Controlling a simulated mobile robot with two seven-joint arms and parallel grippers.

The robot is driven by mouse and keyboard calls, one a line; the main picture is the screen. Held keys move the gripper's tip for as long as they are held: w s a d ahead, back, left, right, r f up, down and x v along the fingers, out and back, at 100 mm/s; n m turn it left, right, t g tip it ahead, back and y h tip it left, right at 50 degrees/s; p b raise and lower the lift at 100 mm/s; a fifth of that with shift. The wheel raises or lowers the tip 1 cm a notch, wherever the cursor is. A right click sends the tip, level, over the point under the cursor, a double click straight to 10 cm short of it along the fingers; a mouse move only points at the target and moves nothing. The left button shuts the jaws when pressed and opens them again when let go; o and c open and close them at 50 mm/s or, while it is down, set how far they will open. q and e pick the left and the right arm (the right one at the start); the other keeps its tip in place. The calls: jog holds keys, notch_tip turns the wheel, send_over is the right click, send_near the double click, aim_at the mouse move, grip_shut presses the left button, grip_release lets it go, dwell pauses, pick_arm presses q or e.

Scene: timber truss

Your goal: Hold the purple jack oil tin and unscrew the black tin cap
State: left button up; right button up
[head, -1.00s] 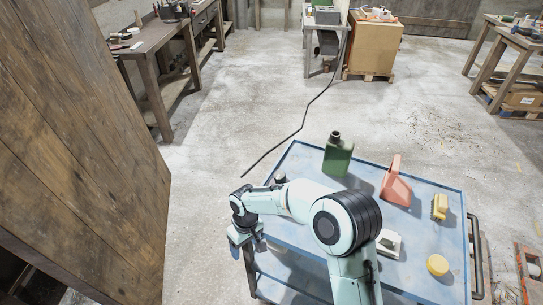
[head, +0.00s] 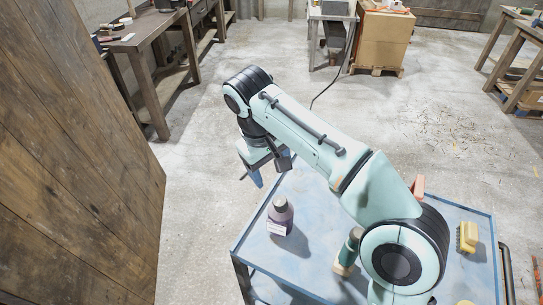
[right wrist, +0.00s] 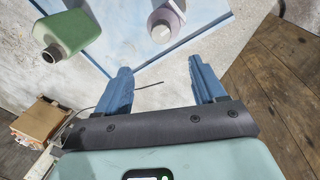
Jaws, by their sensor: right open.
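The purple tin (head: 280,221) stands upright near the left edge of the blue cart top, with a pale label on its side. Its cap (head: 279,204) is on top and looks greyish in the head view. The tin also shows in the right wrist view (right wrist: 169,14), with a pale round top (right wrist: 161,34) facing the camera. My right gripper (head: 250,179) is open and empty, above and beyond the tin at the cart's far left corner. In the right wrist view its two blue fingers (right wrist: 160,72) are spread apart, clear of the tin. My left gripper is not in view.
A green canister (right wrist: 66,32) stands on the cart; my right arm hides it in the head view. A salmon jug (head: 418,186), a yellow brush-like item (head: 467,236) and a small green-topped item (head: 348,250) are on the cart (head: 310,268). A wooden panel (head: 75,150) stands left.

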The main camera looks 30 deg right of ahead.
aim_at(279, 200)
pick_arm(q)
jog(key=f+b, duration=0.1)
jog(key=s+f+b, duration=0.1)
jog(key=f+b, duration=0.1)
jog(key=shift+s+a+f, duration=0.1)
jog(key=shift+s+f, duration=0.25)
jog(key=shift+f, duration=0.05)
pick_arm(e)
jog(key=f, duration=0.4)
jog(key=d+f, duration=0.1)
jog(key=f, duration=0.3)
jog(key=d+f, duration=0.1)
jog(key=f, duration=0.3)
jog(key=shift+d+f, duration=0.15)
jog(key=shift+f, duration=0.25)
grip_shut()
grip_release()
jog(key=shift+r, duration=0.1)
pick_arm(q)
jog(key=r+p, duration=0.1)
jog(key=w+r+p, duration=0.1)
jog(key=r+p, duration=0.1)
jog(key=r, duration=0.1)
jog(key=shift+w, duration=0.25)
pick_arm(e)
notch_tip(279, 200, up, 13)
jog(key=a, duration=0.2)
jog(key=shift+s+a, duration=0.2)
jog(key=shift+a, duration=0.1)
